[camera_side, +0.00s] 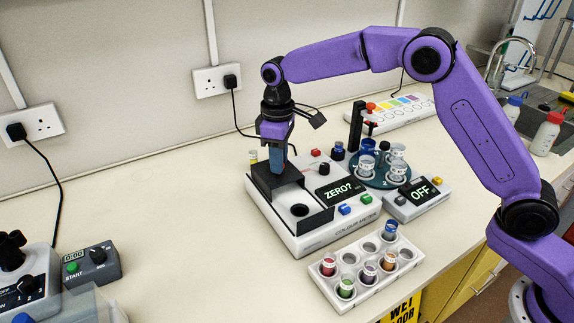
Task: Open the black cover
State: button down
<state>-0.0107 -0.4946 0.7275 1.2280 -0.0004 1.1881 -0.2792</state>
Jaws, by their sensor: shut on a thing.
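The white colour meter (318,240) stands on the bench with its display reading "ZERO?". The black cover (272,181) is at the back left of the meter's top. In front of it, a pale recessed surface with a dark round hole (300,210) shows uncovered. My gripper (277,168) points down from above with its fingers shut on the top of the black cover. The exact grip contact is partly hidden.
A white rack (345,302) with several coloured vials stands in front. A small box reading "OFF" (418,200) and a round teal carousel (370,180) with jars are on the right. A timer (92,265) sits at the left. The bench left of the meter is clear.

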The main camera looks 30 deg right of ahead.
jog(key=shift+w+r, duration=0.1)
jog(key=shift+w, duration=0.2)
jog(key=c, duration=0.9)
grip_release()
notch_tip(320, 180, up, 17)
jog(key=shift+r, duration=0.2)
jog(key=shift+s, duration=0.1)
